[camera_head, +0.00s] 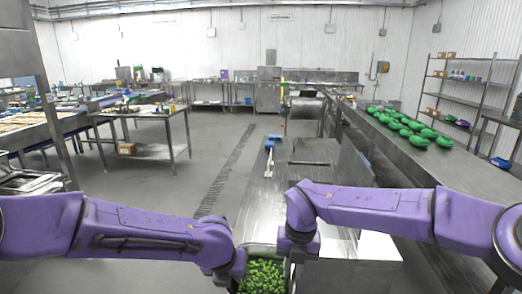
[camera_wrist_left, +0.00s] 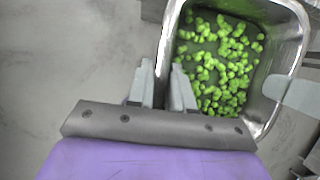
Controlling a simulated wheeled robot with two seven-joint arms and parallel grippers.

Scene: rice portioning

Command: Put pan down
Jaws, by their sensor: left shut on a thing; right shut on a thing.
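A metal pan (camera_wrist_left: 286,62) holding many small green pieces fills the upper right of the left wrist view. In the head view the pan shows between my wrists at the bottom edge, with its green contents (camera_head: 263,276) visible and its lower part cut off. My left gripper (camera_wrist_left: 163,88) is shut on the pan's near left rim, one finger on each side of the wall. My right gripper (camera_head: 297,256) is at the pan's right side, shut on it; its fingertips are hard to see in the head view. What lies directly under the pan is hidden.
A steel table (camera_head: 240,200) extends ahead of the pan, with a blue-handled item (camera_head: 269,143) toward its far end. A worktable (camera_head: 145,120) stands at left; grey floor (camera_head: 175,183) lies between.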

